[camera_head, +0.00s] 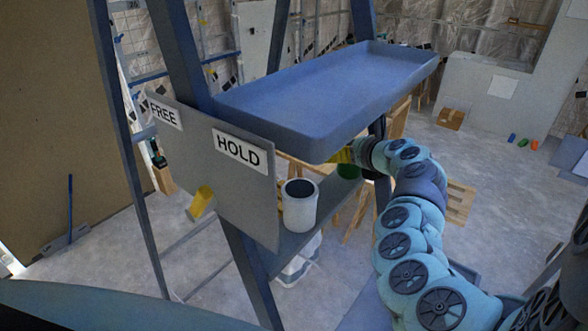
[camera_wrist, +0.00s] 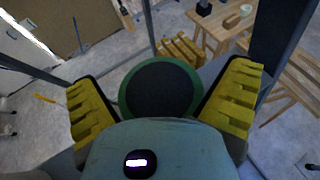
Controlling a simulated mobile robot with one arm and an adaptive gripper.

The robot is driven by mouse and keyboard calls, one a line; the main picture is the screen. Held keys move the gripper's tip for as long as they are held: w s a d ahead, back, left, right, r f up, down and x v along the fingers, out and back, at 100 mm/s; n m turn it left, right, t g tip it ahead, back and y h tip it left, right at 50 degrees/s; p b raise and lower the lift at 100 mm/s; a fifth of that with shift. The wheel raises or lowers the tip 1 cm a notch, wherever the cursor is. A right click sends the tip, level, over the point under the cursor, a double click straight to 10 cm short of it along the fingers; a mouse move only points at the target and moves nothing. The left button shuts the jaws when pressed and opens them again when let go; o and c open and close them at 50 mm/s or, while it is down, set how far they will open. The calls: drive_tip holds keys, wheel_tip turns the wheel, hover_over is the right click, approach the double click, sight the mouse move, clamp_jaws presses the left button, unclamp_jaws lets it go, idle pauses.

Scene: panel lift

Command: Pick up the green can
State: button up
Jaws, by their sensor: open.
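The green can (camera_head: 348,171) stands on the lower shelf, under the blue tray; the tray and my gripper hide much of it in the head view. In the wrist view the can (camera_wrist: 160,90) shows from its end, a dark round face with a green rim. My gripper (camera_head: 344,156) is at the can. In the wrist view its yellow ridged fingers stand open on the left and right of the can, and another yellow ridged piece (camera_wrist: 180,48) shows beyond it. I cannot tell whether any finger touches the can.
The blue tray (camera_head: 330,85) hangs over the shelf (camera_head: 300,240) and my wrist. A white container (camera_head: 299,206) stands on the shelf to the left of the can.

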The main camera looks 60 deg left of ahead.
drive_tip(key=c, duration=1.4)
